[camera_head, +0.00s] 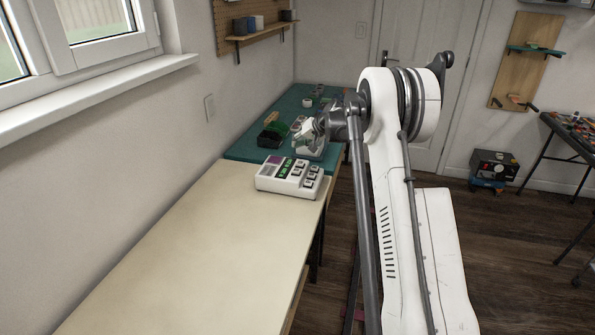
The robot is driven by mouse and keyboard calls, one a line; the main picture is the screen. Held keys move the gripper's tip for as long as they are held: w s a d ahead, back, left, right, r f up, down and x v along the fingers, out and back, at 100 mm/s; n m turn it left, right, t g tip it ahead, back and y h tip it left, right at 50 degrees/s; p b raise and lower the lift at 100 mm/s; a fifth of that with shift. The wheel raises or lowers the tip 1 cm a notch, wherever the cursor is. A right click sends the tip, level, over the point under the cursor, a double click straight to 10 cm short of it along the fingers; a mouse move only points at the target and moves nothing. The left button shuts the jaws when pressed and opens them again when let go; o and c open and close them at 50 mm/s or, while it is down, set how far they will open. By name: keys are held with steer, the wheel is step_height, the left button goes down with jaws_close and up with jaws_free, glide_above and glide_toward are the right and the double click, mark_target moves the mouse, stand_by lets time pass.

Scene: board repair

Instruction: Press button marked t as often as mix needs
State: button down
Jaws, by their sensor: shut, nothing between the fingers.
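A white push-button box (290,180) sits on the bench near the edge of the teal mat. Its sloping top has several grey buttons (311,174) on the right, a dark green display panel (285,167) and a purple patch (273,160). The button marks and display text are too small to read. My gripper (308,136) is at the end of my arm, behind and above the box as seen here, apart from its buttons. It is small, with its fingers hard to make out, and it looks shut and empty.
The pale bench top (190,255) is clear in front of the box. The wall and window sill (100,85) border the left. My arm hides much of the right side.

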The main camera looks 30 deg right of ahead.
mark_target(297, 170)
steer(key=shift+f, duration=0.1)
step_height(297, 170, down, 8)
steer(key=b, duration=0.3)
steer(key=shift+f+b, duration=0.3)
steer(key=shift+b, duration=0.15)
steer(key=shift+f, duration=0.1)
stand_by(1.3)
steer(key=shift+f+b, duration=0.35)
steer(key=shift+b, duration=0.15)
steer(key=shift+f+b, duration=0.4)
steer(key=shift+f, duration=0.1)
stand_by(0.7)
steer(key=shift+r, duration=1)
steer(key=shift+p, duration=0.3)
